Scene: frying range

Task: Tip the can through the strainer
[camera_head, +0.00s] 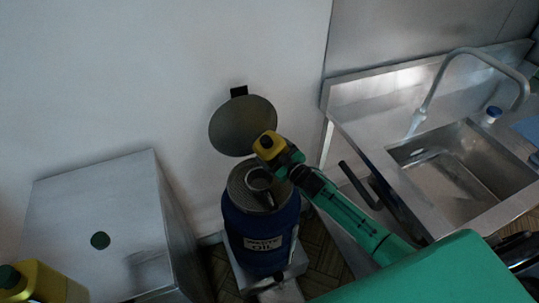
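A blue drum (258,235) with a label that seems to read "waste oil" stands upright at the lower middle. A grey perforated strainer (238,185) covers its open top. My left gripper is not in view.
A round grey lid (243,125) stands raised behind the drum. A steel sink (460,175) with a tap (470,55) is at right.

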